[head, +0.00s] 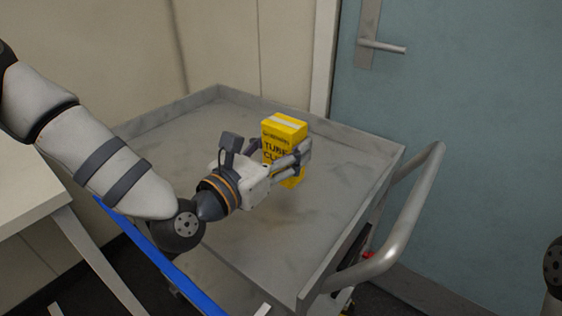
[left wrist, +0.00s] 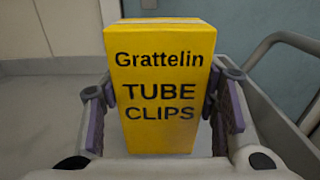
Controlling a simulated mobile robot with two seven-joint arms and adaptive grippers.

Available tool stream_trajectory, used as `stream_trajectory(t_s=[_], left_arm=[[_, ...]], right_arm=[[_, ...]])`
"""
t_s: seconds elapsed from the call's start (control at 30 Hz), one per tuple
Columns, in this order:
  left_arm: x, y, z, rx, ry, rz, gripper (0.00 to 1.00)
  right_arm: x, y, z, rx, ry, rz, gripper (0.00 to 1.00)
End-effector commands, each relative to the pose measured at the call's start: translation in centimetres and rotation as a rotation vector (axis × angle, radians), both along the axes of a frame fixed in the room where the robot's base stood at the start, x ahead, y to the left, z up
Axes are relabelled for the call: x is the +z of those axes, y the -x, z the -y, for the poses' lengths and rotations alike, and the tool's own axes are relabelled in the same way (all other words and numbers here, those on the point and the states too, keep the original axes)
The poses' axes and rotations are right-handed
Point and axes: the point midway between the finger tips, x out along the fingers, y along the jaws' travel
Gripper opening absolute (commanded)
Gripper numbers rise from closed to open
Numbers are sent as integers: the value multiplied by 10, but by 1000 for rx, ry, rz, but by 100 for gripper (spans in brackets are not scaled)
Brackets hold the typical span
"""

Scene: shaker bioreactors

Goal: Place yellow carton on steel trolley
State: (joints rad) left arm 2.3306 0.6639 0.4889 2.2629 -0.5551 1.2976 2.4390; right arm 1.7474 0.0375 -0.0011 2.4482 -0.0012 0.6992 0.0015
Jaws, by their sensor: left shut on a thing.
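The yellow carton (head: 284,134), printed "TUBE CLIPS", is upright between the fingers of my left gripper (head: 290,160). The left wrist view shows the carton (left wrist: 160,88) close up, with a finger pad of the left gripper (left wrist: 163,115) against each side. The left gripper is shut on the carton. The carton is over the grey top of the steel trolley (head: 226,108). I cannot tell for sure whether its base touches the trolley top; the fingers partly hide its lower part. My right gripper is not in view.
The trolley top has a raised rim and is otherwise bare. Its curved push handle (head: 405,225) is on the right. A teal door (head: 470,130) with a lever handle stands behind. A pale table (head: 30,190) is at the left.

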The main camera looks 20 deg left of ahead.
Motion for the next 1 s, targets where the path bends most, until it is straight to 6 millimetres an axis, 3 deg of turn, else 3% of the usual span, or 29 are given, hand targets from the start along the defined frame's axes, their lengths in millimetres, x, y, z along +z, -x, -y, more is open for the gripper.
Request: stream_trajectory(t_s=[0.2, 0.57, 0.6, 0.67, 1.0], left_arm=[[-40, -3, -4, -1, -2, -7, 23], [-42, -3, -5, 0, 0, -1, 23], [-41, -3, -4, -1, -1, -1, 64], [-41, -3, -4, -1, -1, -1, 74], [-35, -3, -4, -1, -1, 4, 74]], right_arm=[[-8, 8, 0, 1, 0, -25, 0], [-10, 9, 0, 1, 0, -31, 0], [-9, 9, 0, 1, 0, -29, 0], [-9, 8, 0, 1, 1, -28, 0], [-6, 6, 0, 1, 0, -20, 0]])
